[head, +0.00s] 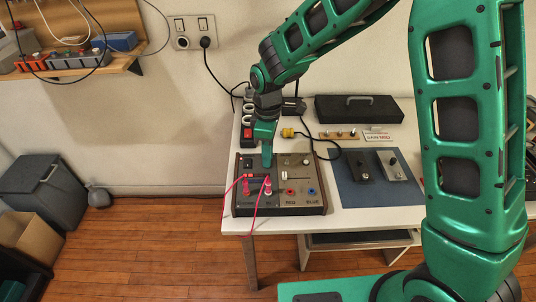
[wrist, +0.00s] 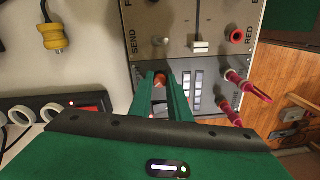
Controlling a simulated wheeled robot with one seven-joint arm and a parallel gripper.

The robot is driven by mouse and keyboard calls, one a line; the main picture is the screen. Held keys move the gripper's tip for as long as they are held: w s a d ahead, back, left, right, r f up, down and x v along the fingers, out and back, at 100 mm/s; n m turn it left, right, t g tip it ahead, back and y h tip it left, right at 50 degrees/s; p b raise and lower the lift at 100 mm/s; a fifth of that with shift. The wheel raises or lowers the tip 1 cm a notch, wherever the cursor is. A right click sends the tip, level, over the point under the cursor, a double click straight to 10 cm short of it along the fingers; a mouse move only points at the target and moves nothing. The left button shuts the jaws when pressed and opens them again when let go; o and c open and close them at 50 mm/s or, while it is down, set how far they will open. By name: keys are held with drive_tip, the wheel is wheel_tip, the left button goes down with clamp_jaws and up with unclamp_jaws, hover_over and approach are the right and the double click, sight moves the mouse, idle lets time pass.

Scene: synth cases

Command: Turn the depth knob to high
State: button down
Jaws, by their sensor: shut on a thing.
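The device (head: 310,180) is a box with dark wooden sides and a dark left panel beside a lighter grey panel. My gripper (head: 267,165) reaches down from above onto its dark panel. In the wrist view, my gripper's two green fingers (wrist: 161,78) are closed around a small orange-red knob (wrist: 159,81) on that panel. The fingers hide much of the knob, and I cannot read its label or its setting. A dial face or pointer is not visible. The grey panel also shows in the wrist view (wrist: 218,20), with the words SEND and RED.
Two pink plugs (wrist: 230,112) with red cables stand beside the fingers. A white slider (wrist: 200,46), a red socket (head: 290,192) and a blue socket (head: 311,191) are on the grey panel. A blue mat (head: 350,195) with two small devices lies right; a black case (head: 357,108) stands behind.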

drive_tip(key=m, duration=0.4)
drive_tip(key=shift+w+a+r+m, duration=0.15)
drive_tip(key=shift+w+m, duration=0.05)
drive_tip(key=shift+m, duration=0.1)
drive_tip(key=m, duration=0.4)
drive_tip(key=shift+m, duration=0.3)
drive_tip(key=m, duration=0.4)
drive_tip(key=shift+m, duration=0.3)
drive_tip(key=m, duration=0.4)
drive_tip(key=shift+t, duration=0.3)
drive_tip(key=m, duration=0.8)
drive_tip(key=shift+m, duration=0.3)
drive_tip(key=m, duration=0.4)
drive_tip(key=shift+m, duration=2.2)
